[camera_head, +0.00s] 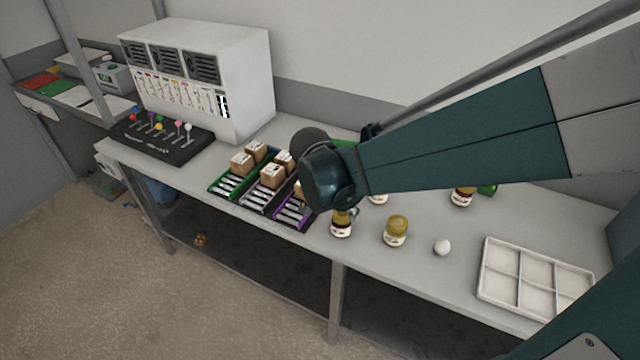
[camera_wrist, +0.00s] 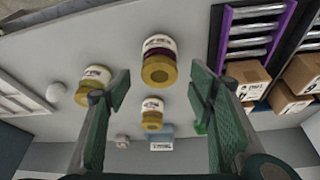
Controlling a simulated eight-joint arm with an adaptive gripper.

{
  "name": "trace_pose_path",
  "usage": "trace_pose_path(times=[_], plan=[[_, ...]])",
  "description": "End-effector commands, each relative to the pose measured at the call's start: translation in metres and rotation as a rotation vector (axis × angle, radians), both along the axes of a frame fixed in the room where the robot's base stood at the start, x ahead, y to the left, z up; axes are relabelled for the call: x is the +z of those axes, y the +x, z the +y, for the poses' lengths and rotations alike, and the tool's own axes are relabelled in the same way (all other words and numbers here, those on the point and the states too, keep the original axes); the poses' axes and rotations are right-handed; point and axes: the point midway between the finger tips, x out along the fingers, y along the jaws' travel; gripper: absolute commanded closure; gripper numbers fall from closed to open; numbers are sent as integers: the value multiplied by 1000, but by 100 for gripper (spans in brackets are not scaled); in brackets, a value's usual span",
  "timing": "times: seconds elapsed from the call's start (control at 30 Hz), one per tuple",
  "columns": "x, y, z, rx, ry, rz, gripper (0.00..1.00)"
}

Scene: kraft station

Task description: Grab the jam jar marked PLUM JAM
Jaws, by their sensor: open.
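My gripper (camera_wrist: 159,92) is open, and no jar touches its fingers. In the wrist view a gold-lidded jar (camera_wrist: 158,62) with a dark purple band and white label lies ahead between the fingers; a jar with dark contents also shows below my wrist in the head view (camera_head: 341,224). A second gold-lidded jar (camera_wrist: 95,78) is left of it, beside the left finger, and a third (camera_wrist: 152,114) is lower between the fingers. The head view shows another dark jar (camera_head: 463,197) further right. The label text is too small to read. My arm hides part of the table.
Trays with brown boxes (camera_head: 272,174) stand left of the jars. A white egg-like object (camera_head: 442,247) and a white divided tray (camera_head: 520,306) are to the right. A white cabinet (camera_head: 246,88) and a board of coloured knobs (camera_head: 160,142) fill the left end.

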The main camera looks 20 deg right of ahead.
Motion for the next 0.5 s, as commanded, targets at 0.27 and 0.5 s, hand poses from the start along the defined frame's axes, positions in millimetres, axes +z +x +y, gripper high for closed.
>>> trace_pose_path(times=[0.27, 0.5], plan=[[0, 0, 0, 0, 0, 0, 47], [-11, 2, -4, -1, 0, 0, 47]])
